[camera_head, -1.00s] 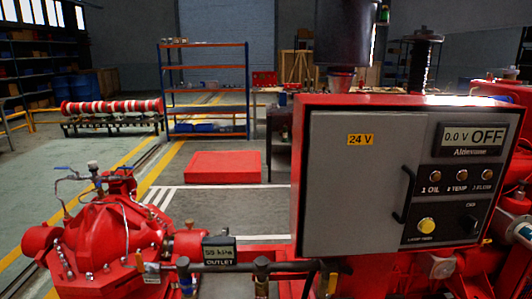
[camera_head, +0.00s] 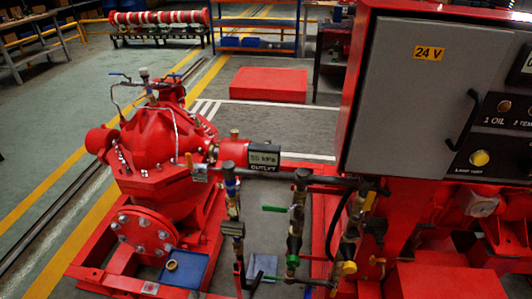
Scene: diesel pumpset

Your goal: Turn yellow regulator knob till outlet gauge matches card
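The outlet gauge (camera_head: 264,158) is a small dark box with a greenish display that seems to read 55 kPa, above the word OUTLET. It sits on the pipework right of the red pump (camera_head: 165,140). A yellow knob-like part (camera_head: 348,268) is low on the pipework, below the grey control cabinet; I take it for the regulator knob. A pale blue-grey flat piece (camera_head: 262,266) lies below the pipes; I cannot tell whether it is the card. No target value is readable. Neither of my grippers is in view.
The red cabinet (camera_head: 350,100) with a grey door (camera_head: 420,90) fills the upper right and carries a yellow lamp-test button (camera_head: 480,158). Green-handled valves (camera_head: 274,209) stand on the pipes. A blue tray (camera_head: 185,268) lies by the pump. Open floor is at left.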

